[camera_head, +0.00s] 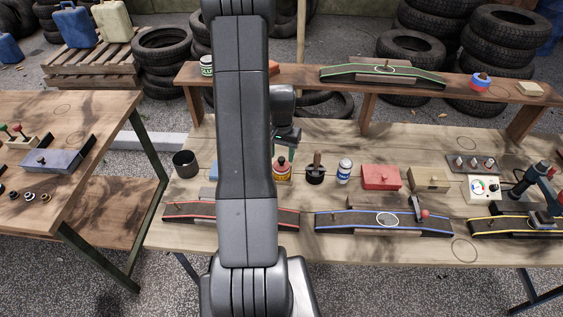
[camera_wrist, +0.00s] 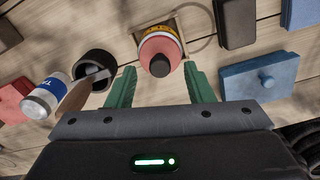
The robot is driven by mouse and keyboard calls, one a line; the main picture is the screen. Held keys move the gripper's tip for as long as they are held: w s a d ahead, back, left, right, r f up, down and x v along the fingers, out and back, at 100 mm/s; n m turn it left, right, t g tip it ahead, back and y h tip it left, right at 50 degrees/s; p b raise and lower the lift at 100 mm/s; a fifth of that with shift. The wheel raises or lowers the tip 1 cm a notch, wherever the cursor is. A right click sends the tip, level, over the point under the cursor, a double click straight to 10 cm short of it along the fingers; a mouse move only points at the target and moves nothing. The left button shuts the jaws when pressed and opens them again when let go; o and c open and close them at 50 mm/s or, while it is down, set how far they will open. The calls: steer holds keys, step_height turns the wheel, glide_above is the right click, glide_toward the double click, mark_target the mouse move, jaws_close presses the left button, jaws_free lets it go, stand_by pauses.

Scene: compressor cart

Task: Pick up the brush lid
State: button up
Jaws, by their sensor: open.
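A red and yellow bottle (camera_head: 281,172) with a black cap (camera_head: 281,161) stands upright on the workbench, partly behind my arm. In the wrist view, the bottle's rounded red top (camera_wrist: 152,48) and its black cap (camera_wrist: 160,66) lie between my fingers. The cap looks like the brush lid; no brush shows. My gripper (camera_wrist: 160,84) is open, with green fingers on either side of the cap and a gap on both sides. In the head view, my arm hides most of the gripper. A black pot (camera_head: 316,176) with an upright handle stands right of the bottle.
A white and blue can (camera_head: 345,172) and a red box (camera_head: 380,178) stand farther right. A blue box with a knob (camera_wrist: 262,78) lies right of my fingers in the wrist view. A raised wooden shelf (camera_head: 300,80) runs behind. A dark cup (camera_head: 185,165) stands at left.

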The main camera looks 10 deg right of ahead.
mark_target(281, 158)
steer(key=shift+f, duration=0.85)
jaws_close()
steer(key=shift+r, duration=0.15)
step_height(281, 158, up, 10)
steer(key=b, duration=0.1)
steer(key=shift+b, duration=0.3)
steer(key=c, duration=0.8)
jaws_free()
steer(key=shift+c, duration=0.9)
